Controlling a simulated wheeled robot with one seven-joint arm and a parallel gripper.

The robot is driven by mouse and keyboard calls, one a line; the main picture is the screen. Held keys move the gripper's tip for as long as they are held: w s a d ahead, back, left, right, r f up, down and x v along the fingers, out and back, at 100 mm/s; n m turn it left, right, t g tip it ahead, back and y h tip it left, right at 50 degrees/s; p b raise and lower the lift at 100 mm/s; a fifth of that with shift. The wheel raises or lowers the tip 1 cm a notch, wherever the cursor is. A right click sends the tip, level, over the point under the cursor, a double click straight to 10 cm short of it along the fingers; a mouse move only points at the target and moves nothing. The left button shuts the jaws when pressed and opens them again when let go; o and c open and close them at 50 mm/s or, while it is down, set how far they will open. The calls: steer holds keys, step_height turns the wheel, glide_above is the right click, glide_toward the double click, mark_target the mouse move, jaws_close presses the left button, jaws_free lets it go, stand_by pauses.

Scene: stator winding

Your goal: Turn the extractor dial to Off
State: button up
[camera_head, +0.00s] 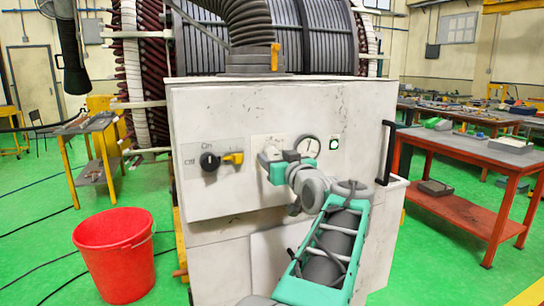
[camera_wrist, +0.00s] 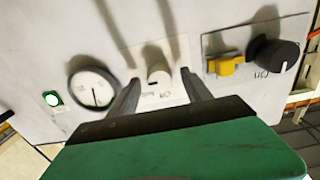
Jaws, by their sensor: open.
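A cream dial (camera_wrist: 159,73) on the white cabinet's front shows in the wrist view, with small lettering on the plate around it. My gripper (camera_wrist: 160,80) is open, one finger on either side of this dial in the picture; I cannot tell whether they touch it. In the head view my gripper (camera_head: 264,156) is at the panel and hides most of this dial. To its left there is a black knob (camera_head: 209,161) with On above and Off to its left, beside a yellow handle (camera_head: 233,157). The wrist view also shows the black knob (camera_wrist: 275,55). I cannot tell which is the extractor dial.
A round gauge (camera_head: 308,146) and a green button (camera_head: 334,143) are right of my gripper in the head view. A black cabinet handle (camera_head: 386,153) sticks out farther right. A red bucket (camera_head: 115,255) stands at left; a red workbench (camera_head: 470,150) is at right.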

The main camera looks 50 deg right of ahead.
steer(key=shift+x, duration=0.8)
steer(key=shift+c, duration=0.4)
